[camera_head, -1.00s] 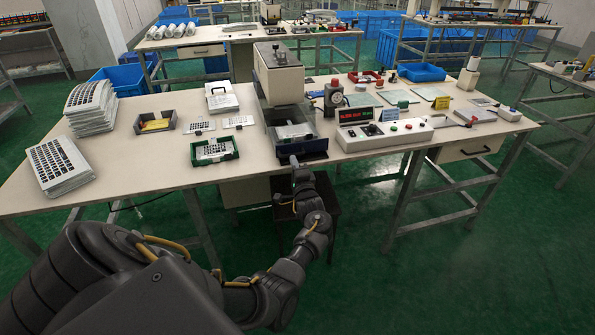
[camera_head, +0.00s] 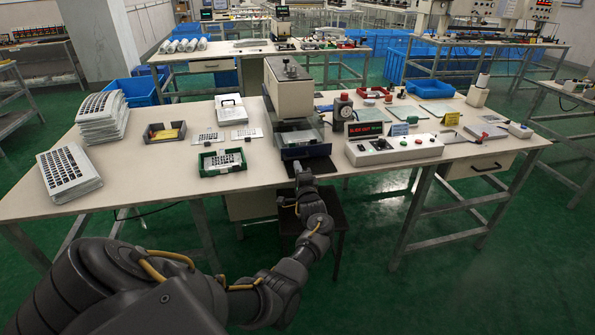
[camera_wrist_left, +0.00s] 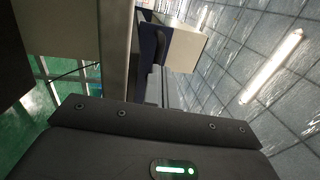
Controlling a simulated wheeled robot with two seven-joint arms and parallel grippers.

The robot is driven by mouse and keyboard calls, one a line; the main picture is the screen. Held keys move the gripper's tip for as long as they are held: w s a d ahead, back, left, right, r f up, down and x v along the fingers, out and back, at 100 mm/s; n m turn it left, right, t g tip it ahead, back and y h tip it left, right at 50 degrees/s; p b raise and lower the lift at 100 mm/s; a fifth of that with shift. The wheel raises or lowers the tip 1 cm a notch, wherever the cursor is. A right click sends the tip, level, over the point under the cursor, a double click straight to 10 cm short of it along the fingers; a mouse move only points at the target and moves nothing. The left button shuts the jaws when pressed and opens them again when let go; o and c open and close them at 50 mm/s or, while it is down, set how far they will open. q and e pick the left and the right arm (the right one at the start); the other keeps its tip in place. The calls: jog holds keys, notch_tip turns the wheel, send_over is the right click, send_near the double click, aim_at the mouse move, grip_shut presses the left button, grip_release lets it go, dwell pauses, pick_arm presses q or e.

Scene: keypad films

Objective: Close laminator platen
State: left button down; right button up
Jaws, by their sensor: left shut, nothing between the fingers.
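The laminator (camera_head: 290,94) is a white and grey machine near the middle of the table's front edge. Its platen (camera_head: 306,151), a tray with a dark blue front, sticks out below the head towards me, with a pale printed sheet (camera_head: 297,137) on it. My left gripper (camera_head: 300,167) is shut and empty at the left part of the platen's front; I cannot tell whether it touches. The left wrist view shows a white and dark blue part of the machine (camera_wrist_left: 176,46) beyond my dark gripper body; the fingertips are unclear there. My right gripper is out of view.
A green tray (camera_head: 222,170) stands left of the platen, with sheet stacks (camera_head: 68,170) farther left. A white control box (camera_head: 395,150) with a red display stands close on the right. A dark stool (camera_head: 322,212) is below the table edge.

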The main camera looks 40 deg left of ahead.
pick_arm(q)
jog(key=shift+f, duration=0.35)
